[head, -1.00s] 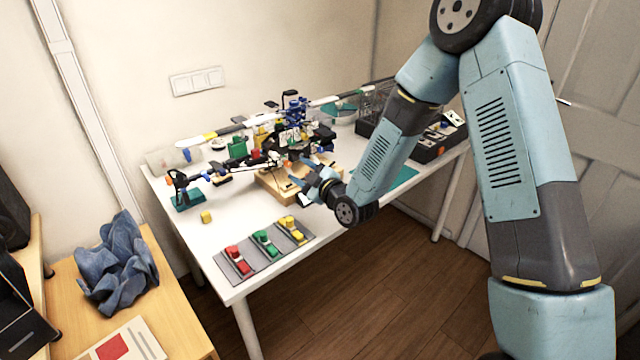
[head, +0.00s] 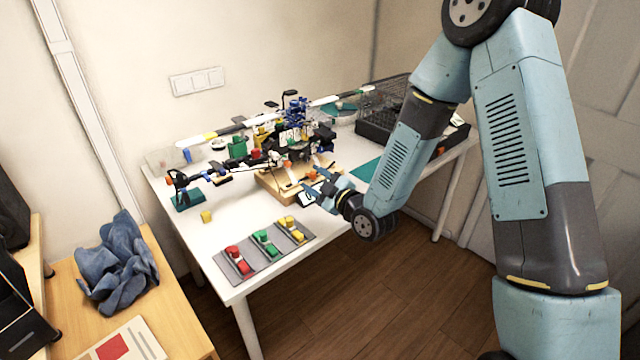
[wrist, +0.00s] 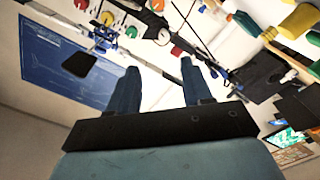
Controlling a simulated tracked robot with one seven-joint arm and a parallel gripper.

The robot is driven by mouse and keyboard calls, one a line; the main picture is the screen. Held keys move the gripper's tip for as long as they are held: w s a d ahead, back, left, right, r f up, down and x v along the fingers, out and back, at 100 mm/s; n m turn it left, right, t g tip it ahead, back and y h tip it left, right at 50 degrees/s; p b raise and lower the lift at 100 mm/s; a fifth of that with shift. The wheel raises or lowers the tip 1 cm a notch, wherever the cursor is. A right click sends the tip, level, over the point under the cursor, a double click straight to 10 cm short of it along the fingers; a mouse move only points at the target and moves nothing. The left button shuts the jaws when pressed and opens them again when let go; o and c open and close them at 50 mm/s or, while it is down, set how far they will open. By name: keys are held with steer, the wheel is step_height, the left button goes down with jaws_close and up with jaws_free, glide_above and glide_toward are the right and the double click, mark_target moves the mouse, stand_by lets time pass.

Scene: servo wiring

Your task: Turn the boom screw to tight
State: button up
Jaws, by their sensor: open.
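A model helicopter (head: 295,130) with a blue and black body stands on the white table. Its thin tail boom (head: 232,172) reaches left to a small teal stand (head: 188,199). I cannot single out the boom screw; it is too small to tell or hidden. My gripper (head: 312,186) is open and empty at the near right side of the model, above the front of a wooden tray (head: 270,187). In the wrist view my two blue fingers (wrist: 160,82) are apart with nothing between them. Dark rods and parts of the model lie beyond their tips.
Red, green and yellow switches (head: 265,242) sit on a grey strip at the table's front. A black wire-topped bin (head: 375,133) stands at the back right. The table's middle front is clear.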

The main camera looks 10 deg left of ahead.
steer(key=shift+v, duration=0.9)
